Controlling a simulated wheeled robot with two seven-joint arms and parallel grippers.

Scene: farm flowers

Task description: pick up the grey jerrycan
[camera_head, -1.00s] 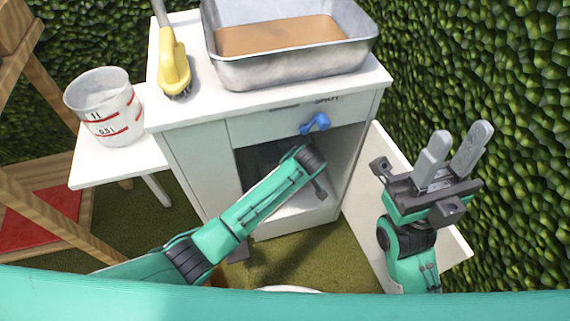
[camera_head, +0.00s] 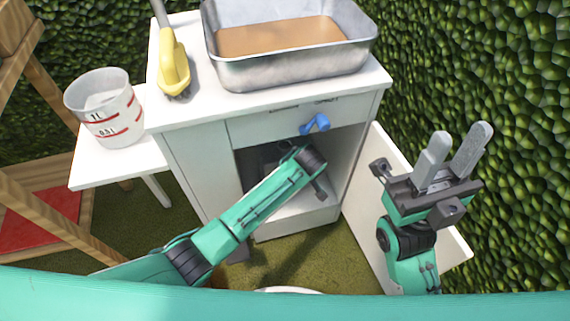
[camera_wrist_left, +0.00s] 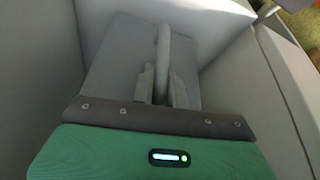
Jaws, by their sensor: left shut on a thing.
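The grey jerrycan (camera_wrist_left: 112,65) stands inside the cabinet and fills the middle of the left wrist view. Its upright handle (camera_wrist_left: 163,52) runs between the fingers of my left gripper (camera_wrist_left: 163,84), which is shut on it. In the head view my left arm reaches into the open cabinet, and its fingers are hidden inside. Most of the jerrycan is hidden there too. My right gripper (camera_head: 452,158) is open and empty at the right, in front of the open cabinet door.
The white cabinet (camera_head: 195,170) has its door (camera_head: 362,185) open on the right. A metal tray (camera_head: 290,72) of brown soil and a yellow-handled tool (camera_head: 173,65) are on top. A measuring bucket (camera_head: 108,110) stands on a side shelf (camera_head: 95,172). A hedge (camera_head: 520,90) borders the right.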

